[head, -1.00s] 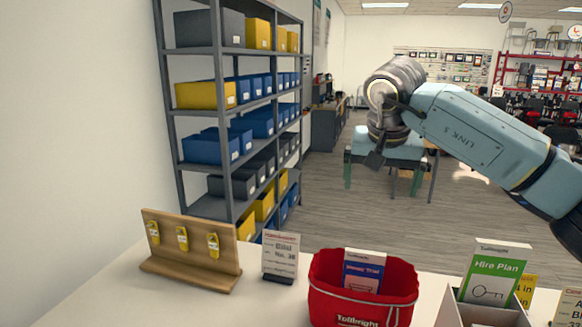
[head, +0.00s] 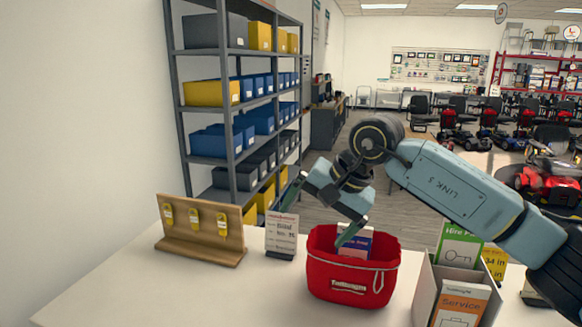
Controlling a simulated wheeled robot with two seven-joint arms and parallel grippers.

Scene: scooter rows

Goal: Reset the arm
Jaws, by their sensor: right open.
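My right gripper (head: 314,226) comes in from the right on a pale blue arm and points down over the counter. Its two fingers are spread apart, with nothing between them. One finger is in front of the shelving near the small sign, and the other overlaps the leaflet (head: 361,243) standing in the red bag (head: 345,281). I cannot tell whether that finger touches the leaflet or bag. My left gripper is out of view.
The white counter (head: 130,284) holds a wooden rack (head: 201,246) with yellow tags, a small sign (head: 281,233) and a leaflet box (head: 424,296). Grey shelving (head: 230,100) stands behind at left. Scooters (head: 495,128) stand at the back right.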

